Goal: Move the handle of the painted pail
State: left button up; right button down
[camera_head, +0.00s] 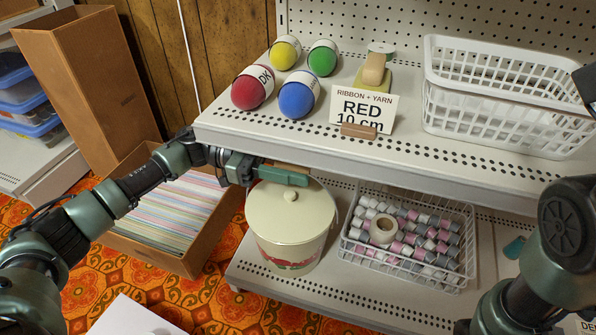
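The painted pail (274,243) stands on the lower shelf. It is cream with a red painted pattern low on its front. Its cream lid (270,207) is on and has a round knob. My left gripper (284,177) is at the back of the pail, just above the lid's far edge and under the upper shelf's front edge. A brown wooden piece beside its green finger may be the handle's grip; the rest of the handle is hard to make out. I cannot tell if the fingers are closed on it.
A white wire basket (352,240) of spools stands right of the pail. The upper shelf (320,140) overhangs behind, with several coloured yarn balls, a sign (362,108) and a white plastic basket (500,85). A cardboard box (190,258) of sheets is at left.

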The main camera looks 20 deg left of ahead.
pick_arm(q)
grip_shut()
dwell(1.4)
